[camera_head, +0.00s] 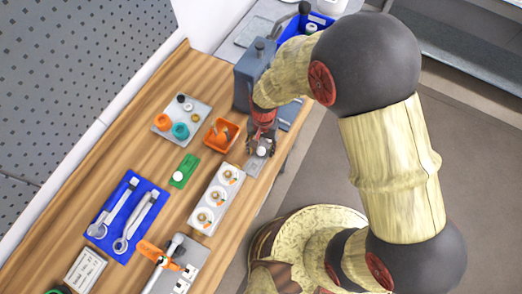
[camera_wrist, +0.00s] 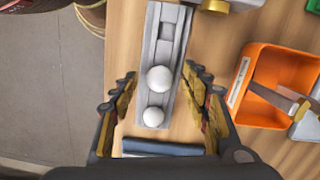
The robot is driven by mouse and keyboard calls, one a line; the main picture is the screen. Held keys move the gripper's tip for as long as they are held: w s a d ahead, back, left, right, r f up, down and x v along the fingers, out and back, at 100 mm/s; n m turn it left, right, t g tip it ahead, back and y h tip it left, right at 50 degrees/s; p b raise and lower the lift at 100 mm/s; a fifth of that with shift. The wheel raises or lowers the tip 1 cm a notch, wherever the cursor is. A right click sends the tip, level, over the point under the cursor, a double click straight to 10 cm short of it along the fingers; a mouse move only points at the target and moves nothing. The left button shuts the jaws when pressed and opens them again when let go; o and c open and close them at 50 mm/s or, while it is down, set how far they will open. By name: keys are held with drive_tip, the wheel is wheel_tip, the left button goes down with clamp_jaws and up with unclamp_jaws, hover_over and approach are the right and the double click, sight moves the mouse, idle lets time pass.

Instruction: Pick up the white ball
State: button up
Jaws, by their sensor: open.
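Two white balls sit in a narrow grey holder (camera_wrist: 166,14) in the wrist view. The larger-looking white ball (camera_wrist: 158,79) is near the middle, and a second white ball (camera_wrist: 153,117) lies just below it. My gripper (camera_wrist: 160,77) is open, with one finger on either side of the holder and no visible contact with the balls. In the head view my gripper (camera_head: 262,142) hangs over the holder near the table's right edge, and a white ball (camera_head: 261,151) shows at its fingertips. The height gap between fingers and balls is hard to tell.
An orange bin (camera_wrist: 262,118) with a tool in it stands close to the right of my gripper. A white tray (camera_head: 217,199) with round parts lies nearby. A blue mat (camera_head: 127,205) with wrenches and a green block (camera_head: 184,171) are farther left. A grey-blue machine (camera_head: 246,75) stands behind.

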drive_tip(key=shift+f, duration=0.1)
drive_tip(key=shift+c, duration=1.4)
clamp_jaws()
